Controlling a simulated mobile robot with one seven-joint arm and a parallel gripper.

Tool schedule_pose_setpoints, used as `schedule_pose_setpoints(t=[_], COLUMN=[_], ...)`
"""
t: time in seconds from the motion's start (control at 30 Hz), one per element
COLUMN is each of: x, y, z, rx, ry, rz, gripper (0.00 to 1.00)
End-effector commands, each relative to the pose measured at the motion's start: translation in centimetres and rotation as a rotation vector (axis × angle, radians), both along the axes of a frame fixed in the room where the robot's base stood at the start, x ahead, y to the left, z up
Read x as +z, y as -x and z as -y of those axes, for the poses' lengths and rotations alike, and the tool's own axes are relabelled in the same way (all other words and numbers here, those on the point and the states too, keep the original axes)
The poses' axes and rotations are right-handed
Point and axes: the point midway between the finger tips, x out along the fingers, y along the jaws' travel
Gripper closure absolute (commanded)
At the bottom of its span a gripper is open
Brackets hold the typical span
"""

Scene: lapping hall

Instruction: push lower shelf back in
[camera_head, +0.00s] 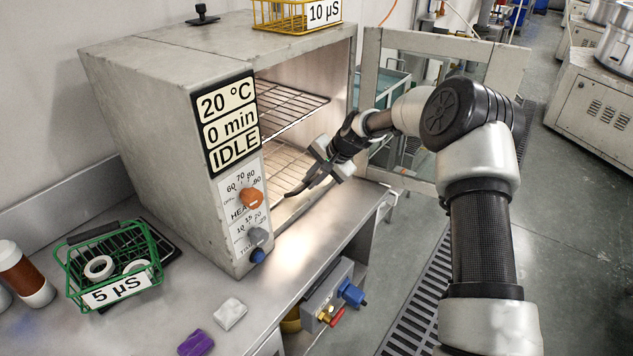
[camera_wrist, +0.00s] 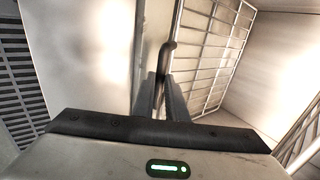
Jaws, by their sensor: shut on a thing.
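The lower shelf (camera_head: 287,168) is a wire rack inside the open oven (camera_head: 175,90). In the wrist view, the lower shelf (camera_wrist: 203,45) spans the upper middle. My gripper (camera_head: 312,178) is at the oven's opening, near the front of the lower shelf. It is shut on a thin dark rod with a bent end (camera_head: 292,192). In the wrist view, the rod (camera_wrist: 168,52) rises from between the fingers and its bent tip lies beside the shelf's edge. I cannot tell whether the tip touches the shelf, nor how far out the shelf stands.
The upper shelf (camera_head: 288,103) is above. The oven door (camera_head: 505,70) stands open behind my arm. On the bench (camera_head: 318,228) are a green basket (camera_head: 68,270), a purple block (camera_head: 196,343) and a white block (camera_head: 230,313). A valve box (camera_head: 325,296) juts from the bench's front.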

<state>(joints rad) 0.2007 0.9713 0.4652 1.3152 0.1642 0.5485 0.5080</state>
Motion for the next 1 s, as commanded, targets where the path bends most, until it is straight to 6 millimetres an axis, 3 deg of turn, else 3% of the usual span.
schedule_pose_setpoints(t=[0.13,0.47,0.5,0.6,1.0], x=[0.1,0.2,0.3,0.2,0.8], y=[-1.5,-2.0,-2.0,-1.9,-1.6], z=[-2.2,-2.7,-2.7,-2.7,-2.2], rx=[0.001,-0.002,-0.002,-0.001,-0.001], ry=[-0.002,-0.003,-0.004,-0.003,-0.001], rz=[0.005,0.008,0.009,0.008,0.005], gripper=[1.0,1.0,0.84,0.69,0.69])
